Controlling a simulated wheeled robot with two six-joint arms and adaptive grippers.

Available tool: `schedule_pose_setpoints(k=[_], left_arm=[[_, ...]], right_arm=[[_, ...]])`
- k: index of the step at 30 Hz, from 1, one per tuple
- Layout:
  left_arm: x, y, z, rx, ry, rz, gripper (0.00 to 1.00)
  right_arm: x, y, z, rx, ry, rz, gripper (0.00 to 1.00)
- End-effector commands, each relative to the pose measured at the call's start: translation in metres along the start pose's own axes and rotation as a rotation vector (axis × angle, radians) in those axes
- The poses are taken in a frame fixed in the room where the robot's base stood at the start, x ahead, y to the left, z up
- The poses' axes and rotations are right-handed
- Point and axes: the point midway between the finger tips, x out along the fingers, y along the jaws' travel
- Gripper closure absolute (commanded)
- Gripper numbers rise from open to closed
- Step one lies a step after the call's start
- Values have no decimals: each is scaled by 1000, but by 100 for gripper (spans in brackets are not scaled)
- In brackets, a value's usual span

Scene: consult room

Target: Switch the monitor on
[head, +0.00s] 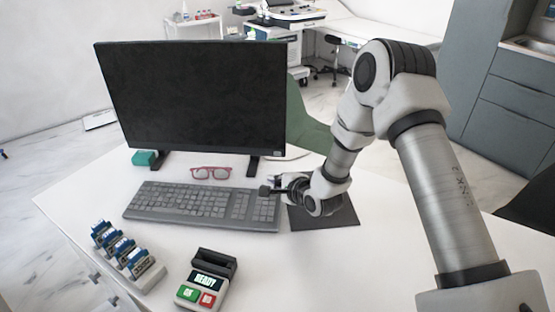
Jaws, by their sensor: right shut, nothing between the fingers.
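The monitor (195,97) stands on the white desk on two dark feet, and its screen is dark. Small light marks (277,152) show at the lower right corner of its frame; I cannot tell if one is a button. My right gripper (266,190) is shut and empty. It is over or beside the right end of the grey keyboard (185,204), below and in front of the monitor's right foot, apart from the monitor. My left gripper is not in view.
Red glasses (211,173) lie between keyboard and monitor. A dark mat (338,217) lies under my right wrist. A card terminal (207,280) and a rack of blue-topped items (128,255) stand at the front. A green chair (308,125) is behind.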

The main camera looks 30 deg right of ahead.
Motion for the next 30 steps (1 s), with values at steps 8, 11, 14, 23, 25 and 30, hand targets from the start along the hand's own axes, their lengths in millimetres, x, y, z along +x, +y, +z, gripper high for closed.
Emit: schedule_pose_setpoints(k=[8,11,14,23,25,30], left_arm=[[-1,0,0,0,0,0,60],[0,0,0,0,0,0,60],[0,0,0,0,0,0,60],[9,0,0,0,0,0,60],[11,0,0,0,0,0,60],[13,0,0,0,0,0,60]], right_arm=[[4,-3,-3,1,0,0,100],[11,-8,-7,1,0,-1,100],[20,-16,-15,0,1,-2,100],[52,-35,-37,-1,0,-2,100],[56,-39,-41,0,-1,-1,100],[61,-44,-45,0,0,0,100]])
